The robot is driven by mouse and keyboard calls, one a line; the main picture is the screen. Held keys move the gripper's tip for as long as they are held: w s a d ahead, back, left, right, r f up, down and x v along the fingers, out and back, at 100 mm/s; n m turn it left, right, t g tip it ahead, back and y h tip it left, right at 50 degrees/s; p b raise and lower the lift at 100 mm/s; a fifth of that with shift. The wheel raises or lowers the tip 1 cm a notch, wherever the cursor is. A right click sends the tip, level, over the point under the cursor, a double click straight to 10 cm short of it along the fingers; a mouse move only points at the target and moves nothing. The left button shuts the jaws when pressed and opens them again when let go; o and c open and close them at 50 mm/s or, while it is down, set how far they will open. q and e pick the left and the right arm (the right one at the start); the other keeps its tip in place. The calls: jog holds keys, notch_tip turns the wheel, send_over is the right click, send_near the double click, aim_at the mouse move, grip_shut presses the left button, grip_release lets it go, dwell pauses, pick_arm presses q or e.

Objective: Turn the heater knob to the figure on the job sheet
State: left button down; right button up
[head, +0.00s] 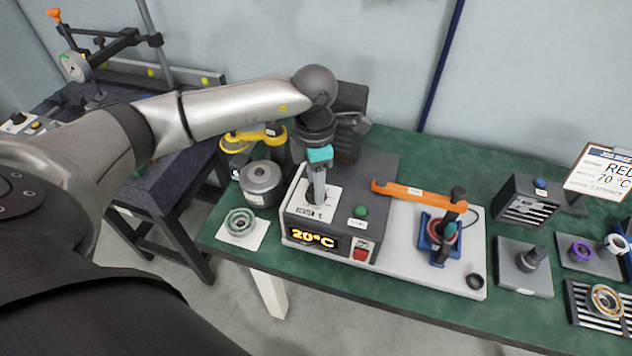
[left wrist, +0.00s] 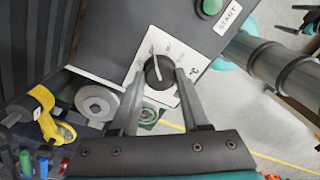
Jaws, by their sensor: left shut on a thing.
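The heater box (head: 297,230) is dark grey, with a white knob plate (head: 327,205) on its sloped top and a lit display reading 20°C (head: 313,239). My left gripper (head: 318,198) reaches down onto that plate and hides the knob in the head view. In the left wrist view the black knob (left wrist: 160,72) sits between the two fingers, which are shut on it. Its white pointer line points up toward the printed scale, whose figures are too small to read. My right gripper is not in view.
A green button (head: 361,211) and a red switch (head: 361,251) are on the heater box. An orange lever arm (head: 412,193) stands to its right on a white base. A grey round pot (head: 261,183) and a green ring (head: 240,222) are to its left.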

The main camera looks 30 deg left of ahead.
aim_at(312, 187)
pick_arm(q)
jog(key=n, duration=0.4)
jog(key=shift+n, duration=0.3)
jog(key=shift+n+p, duration=0.55)
jog(key=shift+n, duration=1.45)
jog(key=shift+c, duration=1.9)
grip_release()
jog(key=shift+r, duration=0.15)
notch_tip(312, 187, up, 15)
jog(key=shift+a, duration=0.35)
